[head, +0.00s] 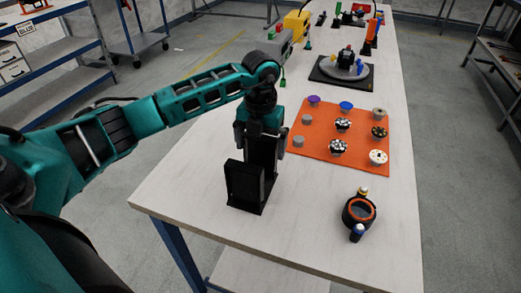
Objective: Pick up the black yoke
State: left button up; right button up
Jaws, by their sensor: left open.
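The black yoke (243,184) is a U-shaped bracket that stands on the white table near its left edge. It has two upright plates joined by a flat base. My left gripper (262,146) points down over it from above. Its jaws are open, with one finger on each side of the taller-looking right-hand plate's upper end. I cannot tell whether the fingers touch the plate. The gripper hides the top of that plate. My right gripper is out of view.
On the table (300,226), a black ring (350,222) with orange lining and two knobs lies at front right. An orange mat (313,150) with several round parts lies beside the gripper. A black plate (320,79) with a turntable sits behind.

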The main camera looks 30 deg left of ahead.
pick_arm(q)
jog(key=c, duration=0.7)
jog(key=shift+c, duration=0.3)
jog(key=shift+r, duration=0.15)
